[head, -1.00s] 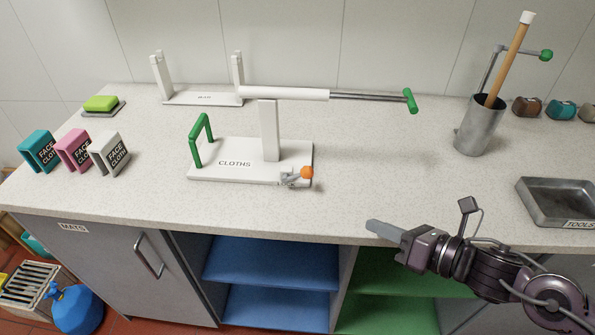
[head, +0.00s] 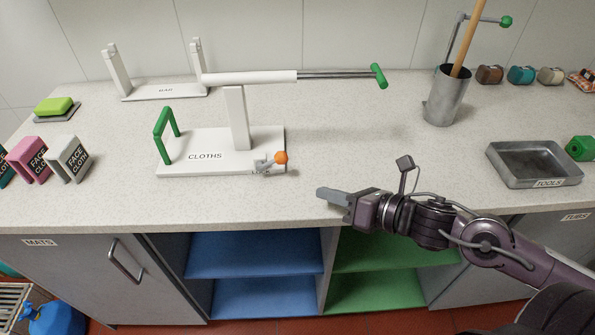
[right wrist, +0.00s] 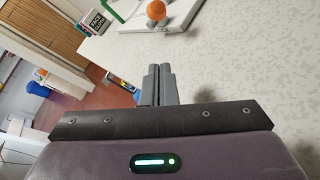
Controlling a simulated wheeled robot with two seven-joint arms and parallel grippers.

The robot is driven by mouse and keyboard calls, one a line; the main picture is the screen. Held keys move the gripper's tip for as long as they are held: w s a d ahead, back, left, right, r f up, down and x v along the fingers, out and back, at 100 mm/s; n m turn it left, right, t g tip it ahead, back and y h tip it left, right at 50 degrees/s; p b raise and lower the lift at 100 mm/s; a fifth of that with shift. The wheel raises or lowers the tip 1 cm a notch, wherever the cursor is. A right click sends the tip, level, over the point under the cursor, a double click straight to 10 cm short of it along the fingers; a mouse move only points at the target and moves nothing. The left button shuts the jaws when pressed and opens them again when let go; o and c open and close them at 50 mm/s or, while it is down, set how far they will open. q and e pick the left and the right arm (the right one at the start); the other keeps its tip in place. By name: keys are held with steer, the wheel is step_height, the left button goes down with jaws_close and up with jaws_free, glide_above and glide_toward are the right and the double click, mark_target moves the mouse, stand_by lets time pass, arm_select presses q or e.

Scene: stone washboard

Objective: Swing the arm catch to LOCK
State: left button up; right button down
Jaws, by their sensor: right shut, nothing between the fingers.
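The arm catch, a small grey lever with an orange knob (head: 281,157), sits at the front right corner of the white CLOTHS base (head: 180,167). Small lettering beside it is partly hidden by the lever. The knob also shows in the right wrist view (right wrist: 155,8), beyond my fingertips. The white arm (head: 250,77) with a steel rod and green handle (head: 379,76) lies level on the post above the base. My right gripper (head: 322,192) is shut and empty near the counter's front edge, right of and nearer than the knob, apart from it. My left gripper is not in view.
A green upright loop (head: 166,135) stands on the base's left side. A steel cup (head: 447,97) and TOOLS tray (head: 534,164) stand at the right. The counter between knob and tray is clear.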

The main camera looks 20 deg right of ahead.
mark_target(272, 162)
steer(key=x, duration=0.3)
steer(key=shift+w, duration=0.15)
steer(key=shift+w+a+f, duration=0.1)
steer(key=shift+w+a, duration=0.1)
steer(key=shift+w, duration=0.1)
steer(key=w, duration=0.1)
steer(key=w+a, duration=0.1)
steer(key=w, duration=0.1)
steer(key=shift+a+r, duration=0.25)
steer(key=shift+w+a+r+p, duration=0.1)
steer(key=shift+w+p, duration=0.2)
steer(key=shift+w, duration=0.15)
steer(key=shift+w+a+r+p, duration=0.1)
steer(key=shift+w+p, duration=0.2)
steer(key=shift+w, duration=0.15)
steer(key=shift+r, duration=0.15)
steer(key=shift+a+r+h+p, duration=0.1)
steer(key=shift+r+h+p, duration=0.05)
steer(key=shift+h+p, duration=0.2)
